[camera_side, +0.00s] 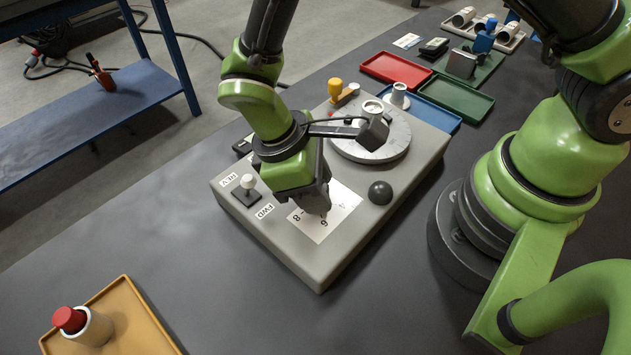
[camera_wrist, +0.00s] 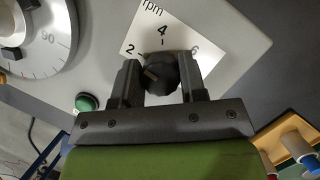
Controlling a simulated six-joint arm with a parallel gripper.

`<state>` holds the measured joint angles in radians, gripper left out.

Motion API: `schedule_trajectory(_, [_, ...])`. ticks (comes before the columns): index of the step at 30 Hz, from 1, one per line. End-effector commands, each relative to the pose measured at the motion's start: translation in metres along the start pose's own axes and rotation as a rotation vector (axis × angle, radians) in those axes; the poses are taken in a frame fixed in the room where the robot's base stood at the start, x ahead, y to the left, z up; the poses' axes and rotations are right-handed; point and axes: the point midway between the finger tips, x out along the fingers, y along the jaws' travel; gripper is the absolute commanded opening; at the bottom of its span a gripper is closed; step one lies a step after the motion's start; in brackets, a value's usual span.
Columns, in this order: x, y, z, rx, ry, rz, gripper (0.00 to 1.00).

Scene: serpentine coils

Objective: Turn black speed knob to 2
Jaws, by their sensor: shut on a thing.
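The black speed knob (camera_wrist: 158,72) sits between the two jaws of my gripper (camera_wrist: 161,84) in the wrist view. The jaws are shut on its sides. A pale mark shows on the left part of the knob, toward the 2 side. I cannot tell whether it lines up exactly with the 2. The white rpm scale plate (camera_wrist: 178,22) shows 2, 4 and 6 around the knob. In the side view my gripper (camera_side: 312,203) is down at the scale plate (camera_side: 337,222) and hides the knob.
The grey machine box (camera_side: 320,262) carries a round turntable (camera_side: 345,148), a white-topped lever (camera_side: 247,183) and a black dome (camera_side: 380,192). A green button (camera_wrist: 86,102) is left of the jaws. Red (camera_side: 395,70) and green (camera_side: 462,98) trays lie behind. An orange tray (camera_side: 140,325) is front left.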

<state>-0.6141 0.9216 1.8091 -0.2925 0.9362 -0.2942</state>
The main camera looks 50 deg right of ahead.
Motion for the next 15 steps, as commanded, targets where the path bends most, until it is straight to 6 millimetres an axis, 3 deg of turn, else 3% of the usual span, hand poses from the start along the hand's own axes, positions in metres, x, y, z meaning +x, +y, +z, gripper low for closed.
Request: schedule_trajectory(15, [-0.0003, 0.0000, 0.0006, -0.096, -0.001, 0.040, 0.15])
